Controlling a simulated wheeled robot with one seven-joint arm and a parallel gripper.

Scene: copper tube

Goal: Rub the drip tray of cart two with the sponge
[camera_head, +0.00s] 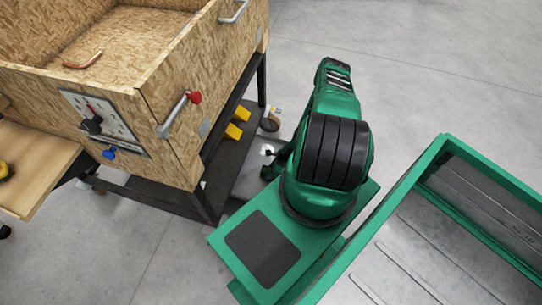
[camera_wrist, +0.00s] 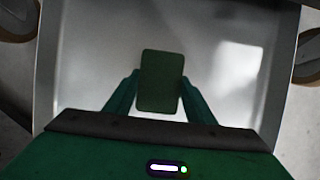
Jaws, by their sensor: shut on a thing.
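My gripper (camera_wrist: 160,82) is shut on a dark green sponge (camera_wrist: 161,95), one finger on each side of it. The sponge is over the grey metal drip tray (camera_wrist: 90,60); I cannot tell whether it touches the tray. In the head view, part of the tray (camera_head: 247,183) shows low at the near end of a wooden-box cart (camera_head: 165,150). My arm hides much of the tray, the sponge and most of my gripper there. No cart number is readable.
The cart has a dark lower shelf with yellow blocks (camera_head: 238,122), a red-knobbed handle (camera_head: 179,112) and a caster (camera_head: 270,120). A copper tube (camera_head: 83,62) lies in its box. A wooden table (camera_head: 35,165) stands at left. Bare floor (camera_head: 430,70) lies at upper right.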

